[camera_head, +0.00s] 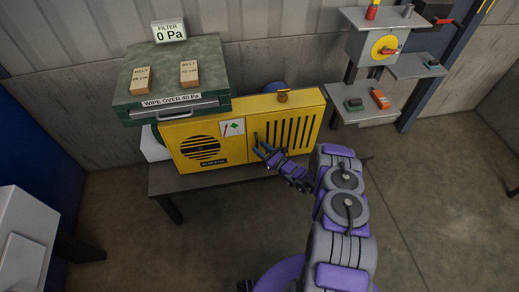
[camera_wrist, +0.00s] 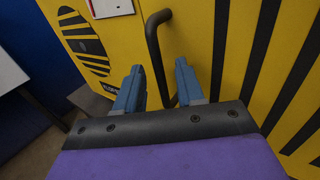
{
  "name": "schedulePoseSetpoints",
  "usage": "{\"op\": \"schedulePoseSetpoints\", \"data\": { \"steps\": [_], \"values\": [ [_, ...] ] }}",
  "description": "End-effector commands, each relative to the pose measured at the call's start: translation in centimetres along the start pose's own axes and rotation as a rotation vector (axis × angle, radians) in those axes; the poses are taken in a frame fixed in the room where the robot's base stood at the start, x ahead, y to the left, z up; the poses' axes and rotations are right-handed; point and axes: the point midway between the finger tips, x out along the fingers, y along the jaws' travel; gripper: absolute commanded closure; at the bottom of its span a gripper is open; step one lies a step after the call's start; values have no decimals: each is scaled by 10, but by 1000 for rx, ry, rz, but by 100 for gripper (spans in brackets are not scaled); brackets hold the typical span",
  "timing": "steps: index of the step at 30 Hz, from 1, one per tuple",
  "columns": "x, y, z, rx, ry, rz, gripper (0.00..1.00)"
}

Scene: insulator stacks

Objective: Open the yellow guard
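The yellow guard (camera_head: 290,130) is a slotted yellow panel on the front of a machine on a low bench, and it looks closed. It also shows in the wrist view (camera_wrist: 240,70). A dark bent bar handle (camera_wrist: 153,45) stands out from the yellow front. My gripper (camera_head: 264,152) is in front of the guard near this handle. In the wrist view its two blue-grey fingers are apart, one on each side of the handle's lower part. I see a gap between fingers and bar, so the gripper is open. The handle's lower end is partly hidden by the gripper.
A brown knob (camera_head: 282,97) sits on top of the yellow housing. A green case (camera_head: 172,80) with two belt boxes and a filter display reading 0 Pa stands at the left. A shelf stand (camera_head: 370,118) is at the right.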

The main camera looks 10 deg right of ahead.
Motion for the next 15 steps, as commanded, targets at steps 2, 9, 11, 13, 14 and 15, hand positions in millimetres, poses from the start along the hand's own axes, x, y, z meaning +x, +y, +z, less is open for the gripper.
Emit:
{"op": "schedulePoseSetpoints", "data": {
  "steps": [2,9,11,13,14,15],
  "values": [
    [6,0,-1,0,0,0,62],
    [11,0,0,1,1,-1,62],
    [11,0,0,1,1,-1,62],
    [11,0,0,1,1,-1,62],
    [11,0,0,1,1,-1,64],
    [11,0,0,1,1,-1,68]
  ]
}}
